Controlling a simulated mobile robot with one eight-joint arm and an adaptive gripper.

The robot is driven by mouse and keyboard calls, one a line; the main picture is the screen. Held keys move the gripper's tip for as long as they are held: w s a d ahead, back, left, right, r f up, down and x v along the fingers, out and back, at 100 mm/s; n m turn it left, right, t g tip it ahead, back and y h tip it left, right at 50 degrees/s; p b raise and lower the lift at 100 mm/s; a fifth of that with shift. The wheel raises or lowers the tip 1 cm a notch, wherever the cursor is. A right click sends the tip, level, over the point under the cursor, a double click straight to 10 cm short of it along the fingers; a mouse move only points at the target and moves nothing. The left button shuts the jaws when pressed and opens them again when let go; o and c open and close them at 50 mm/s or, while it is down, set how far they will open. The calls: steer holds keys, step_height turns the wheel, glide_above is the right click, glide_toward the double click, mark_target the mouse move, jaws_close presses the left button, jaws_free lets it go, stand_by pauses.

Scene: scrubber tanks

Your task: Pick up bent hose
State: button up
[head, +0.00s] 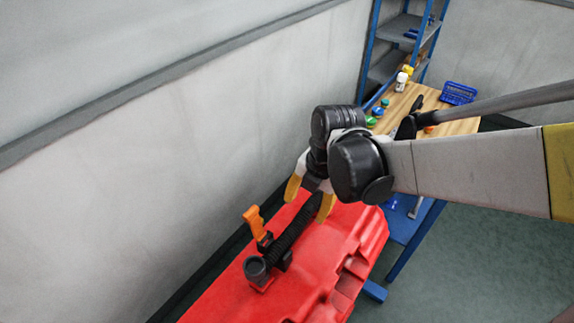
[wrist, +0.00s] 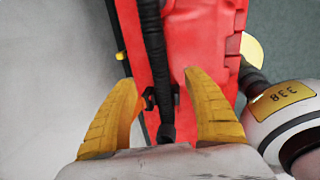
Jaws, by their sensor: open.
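The bent hose (head: 290,236) is black and ribbed. It lies along the top of the red tank (head: 225,294), its lower end at a round black fitting (head: 257,268). My gripper (head: 309,197) is open above the hose's upper end, with a yellow finger on each side. In the wrist view the hose (wrist: 152,40) runs from the top edge down between the open yellow fingers (wrist: 158,80), with gaps on both sides. The hose's upper end is partly hidden by my gripper in the head view.
An orange handle (head: 256,223) stands up left of the hose. A grey wall (head: 130,180) runs close along the tank's left side. Behind my arm is a wooden-topped table (head: 455,127) with small bottles and a blue basket (head: 458,93). Blue shelves (head: 384,66) stand behind.

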mark_target(299, 221)
steer(key=f+b, duration=0.1)
steer(key=f, duration=0.2)
steer(key=w+a+f+b, duration=0.1)
steer(key=f, duration=0.2)
steer(key=f+b, duration=0.1)
steer(key=f, duration=0.3)
steer(key=shift+w+a+f+b, duration=0.1)
steer(key=shift+w+a+b, duration=0.05)
steer(key=shift+a+b, duration=0.2)
jaws_close()
